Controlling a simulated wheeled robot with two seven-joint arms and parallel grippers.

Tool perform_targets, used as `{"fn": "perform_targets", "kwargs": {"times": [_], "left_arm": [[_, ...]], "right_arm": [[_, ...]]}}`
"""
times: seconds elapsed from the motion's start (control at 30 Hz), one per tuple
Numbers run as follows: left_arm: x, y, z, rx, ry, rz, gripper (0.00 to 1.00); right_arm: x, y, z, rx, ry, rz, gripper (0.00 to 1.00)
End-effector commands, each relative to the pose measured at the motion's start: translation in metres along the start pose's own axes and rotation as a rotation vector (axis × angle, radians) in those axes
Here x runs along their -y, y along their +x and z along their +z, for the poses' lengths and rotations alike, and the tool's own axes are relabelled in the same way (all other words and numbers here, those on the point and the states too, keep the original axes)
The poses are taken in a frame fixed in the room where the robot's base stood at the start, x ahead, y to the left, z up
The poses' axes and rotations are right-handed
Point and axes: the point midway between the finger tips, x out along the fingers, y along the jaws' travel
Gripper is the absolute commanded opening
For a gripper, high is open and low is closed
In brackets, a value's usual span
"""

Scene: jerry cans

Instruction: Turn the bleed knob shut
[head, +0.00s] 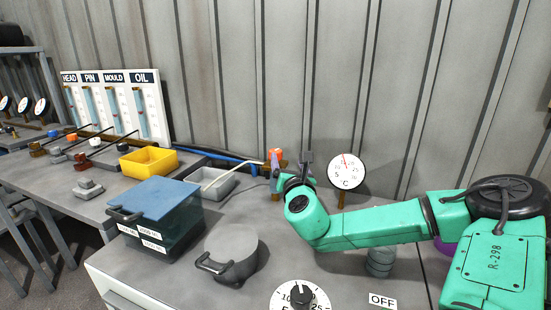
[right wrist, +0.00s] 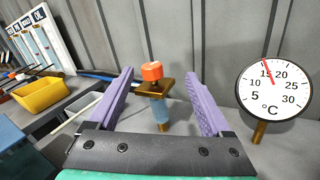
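An orange-red knob (right wrist: 152,70) sits on a brass block (right wrist: 154,88) above a short bluish cylinder (right wrist: 160,112), near the back wall; I take it for the bleed knob. It also shows in the head view (head: 275,154), partly behind my right gripper. My right gripper (head: 288,166) is open and empty. In the right wrist view its two purple fingers (right wrist: 159,78) stand wide apart, with the knob between them in the picture and apparently beyond the fingertips. I see no contact. My left gripper is not in view.
A round °C gauge (head: 346,171) stands right of the knob. A blue-lidded box (head: 160,205), a grey lidded pot (head: 232,255), a grey tray (head: 213,184) and a yellow bin (head: 148,162) lie to the left. A numbered dial (head: 300,297) is at the front.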

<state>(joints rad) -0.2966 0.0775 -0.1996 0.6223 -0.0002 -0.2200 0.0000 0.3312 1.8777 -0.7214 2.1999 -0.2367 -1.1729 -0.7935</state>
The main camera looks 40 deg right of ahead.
Motion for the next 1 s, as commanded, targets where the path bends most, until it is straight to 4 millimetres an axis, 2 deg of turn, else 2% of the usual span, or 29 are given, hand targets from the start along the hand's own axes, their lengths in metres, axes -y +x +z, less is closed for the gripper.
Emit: {"fn": "perform_targets", "kwargs": {"times": [0.03,0.07,0.17,0.27,0.8,1.0], "left_arm": [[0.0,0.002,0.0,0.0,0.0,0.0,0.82],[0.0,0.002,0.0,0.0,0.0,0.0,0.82],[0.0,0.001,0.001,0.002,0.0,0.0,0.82],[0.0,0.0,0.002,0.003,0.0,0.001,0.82],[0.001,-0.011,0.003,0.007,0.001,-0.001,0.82],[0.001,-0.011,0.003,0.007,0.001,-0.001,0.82]], "right_arm": [[-0.002,-0.011,-0.018,-0.028,-0.125,0.035,0.83],[-0.003,-0.016,-0.025,-0.039,-0.182,0.053,0.83],[-0.006,-0.018,-0.034,-0.052,-0.254,0.076,0.83],[-0.007,-0.004,-0.034,-0.051,-0.249,0.074,0.83],[-0.013,0.107,-0.037,-0.047,-0.238,0.068,0.83],[-0.015,0.123,-0.039,-0.049,-0.243,0.071,0.83]]}}
